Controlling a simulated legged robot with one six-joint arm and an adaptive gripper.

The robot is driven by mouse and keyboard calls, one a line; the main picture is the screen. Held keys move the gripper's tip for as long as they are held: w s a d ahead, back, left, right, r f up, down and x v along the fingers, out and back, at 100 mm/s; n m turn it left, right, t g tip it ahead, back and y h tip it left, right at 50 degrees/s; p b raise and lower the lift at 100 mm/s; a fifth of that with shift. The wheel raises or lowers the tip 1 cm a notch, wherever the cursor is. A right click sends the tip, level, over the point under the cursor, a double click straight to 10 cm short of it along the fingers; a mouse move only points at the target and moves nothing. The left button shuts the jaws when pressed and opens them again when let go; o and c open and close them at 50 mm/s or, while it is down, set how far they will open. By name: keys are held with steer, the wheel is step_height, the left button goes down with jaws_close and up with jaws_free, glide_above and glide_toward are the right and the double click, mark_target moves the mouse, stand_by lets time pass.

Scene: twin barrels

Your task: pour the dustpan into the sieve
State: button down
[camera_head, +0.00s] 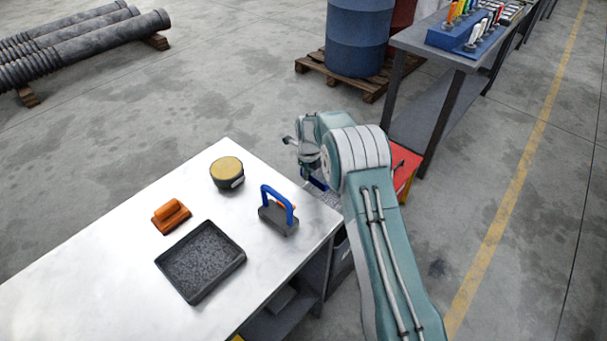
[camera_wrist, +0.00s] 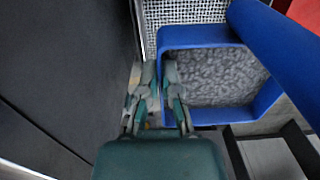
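The dustpan is a blue tray with a thick blue handle, in the wrist view (camera_wrist: 268,103) at right centre. A layer of grey grainy material (camera_wrist: 215,75) lies in it. My gripper (camera_wrist: 157,82) has its fingertips close together, one on each side of the dustpan's left wall, and looks shut on it. A pale wire mesh (camera_wrist: 185,14), which looks like the sieve, shows behind the dustpan; its rim is mostly out of view. In the head view my gripper (camera_head: 306,158) hangs just past the bench's right edge, and my arm hides most of the dustpan.
A red box (camera_head: 403,168) stands behind my arm. Barrels on a pallet (camera_head: 340,83) and a side table (camera_head: 430,42) stand beyond.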

steer(key=shift+s+d+r+t+y, duration=0.1)
steer(key=shift+d+t+y, duration=0.05)
steer(key=shift+t+y, duration=0.35)
steer(key=t+y, duration=0.3)
steer(key=shift+s, duration=0.25)
steer(key=shift+s+t+y, duration=0.15)
steer(key=shift+t+y, duration=0.35)
